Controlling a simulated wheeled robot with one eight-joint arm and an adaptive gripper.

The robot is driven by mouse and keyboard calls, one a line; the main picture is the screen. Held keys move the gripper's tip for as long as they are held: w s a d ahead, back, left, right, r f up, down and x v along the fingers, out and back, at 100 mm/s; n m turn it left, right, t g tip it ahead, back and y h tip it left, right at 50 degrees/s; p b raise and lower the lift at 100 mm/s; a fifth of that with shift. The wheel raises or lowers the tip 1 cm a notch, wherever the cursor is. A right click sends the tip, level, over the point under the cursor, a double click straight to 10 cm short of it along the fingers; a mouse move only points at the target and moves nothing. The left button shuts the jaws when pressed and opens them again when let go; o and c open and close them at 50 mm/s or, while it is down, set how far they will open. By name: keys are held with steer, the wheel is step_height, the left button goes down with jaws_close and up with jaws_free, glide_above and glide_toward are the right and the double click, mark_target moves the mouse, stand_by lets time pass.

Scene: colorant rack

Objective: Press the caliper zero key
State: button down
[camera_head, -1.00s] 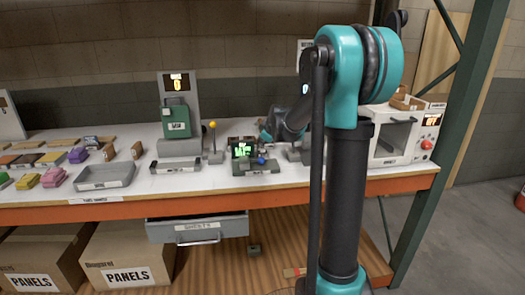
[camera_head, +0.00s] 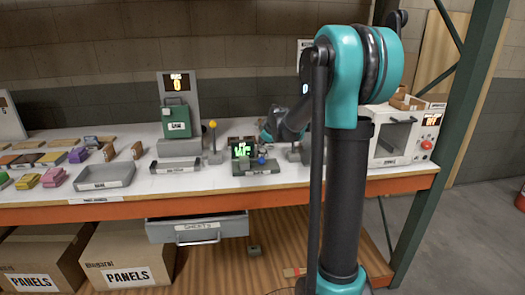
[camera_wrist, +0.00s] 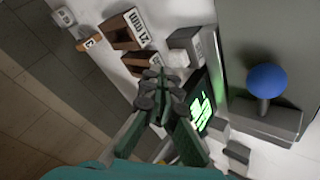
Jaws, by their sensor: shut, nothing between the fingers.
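A dark device with a lit green display (camera_head: 243,151) stands near the front middle of the bench; I take it to be the caliper. Its green display also shows in the wrist view (camera_wrist: 201,112), just right of my fingers. My gripper (camera_wrist: 158,82) is shut and empty, its fingertips close to the display's left side in that picture. I cannot tell whether they touch anything. In the head view my arm reaches over the bench beside the device and the fingertips are not clear. I cannot make out the zero key.
A blue ball knob (camera_wrist: 267,80) stands on a grey base right of the display. Labelled brown blocks (camera_wrist: 123,30) and a grey block (camera_wrist: 185,45) lie beyond my fingers. A yellow-topped lever (camera_head: 213,140) stands left of the device, and a white oven-like box (camera_head: 393,140) stands to the right.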

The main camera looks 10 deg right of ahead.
mark_target(263, 150)
steer(key=shift+f, duration=0.2)
steer(key=shift+f, duration=0.2)
steer(key=shift+f, duration=0.5)
stand_by(1.0)
steer(key=shift+r, duration=0.9)
steer(key=shift+r, duration=2.5)
